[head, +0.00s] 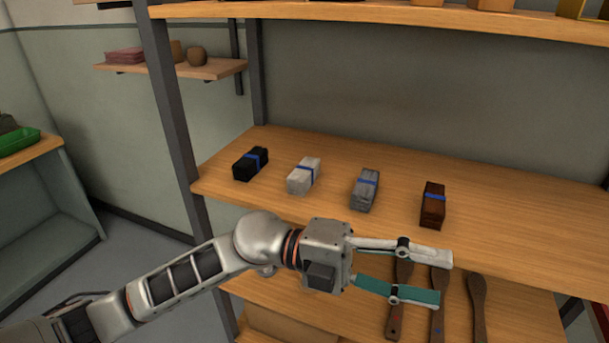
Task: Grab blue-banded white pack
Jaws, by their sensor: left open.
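The white pack with a blue band (304,176) lies on the middle shelf, second from the left in a row. A black pack with a blue band (250,164) is to its left. A grey one (365,189) and a brown one (433,205) are to its right. My left gripper (444,279) is open and empty, its fingers pointing right. It is in front of the shelf's front edge, below and right of the white pack, and apart from all the packs. My right gripper is not in view.
The wooden shelf (510,222) is clear behind the packs and at the right. A dark upright post (172,110) stands at its left end. Several wooden-handled brushes or paddles (478,308) lie on the lower shelf beneath my gripper. Another shelf board (380,14) runs above.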

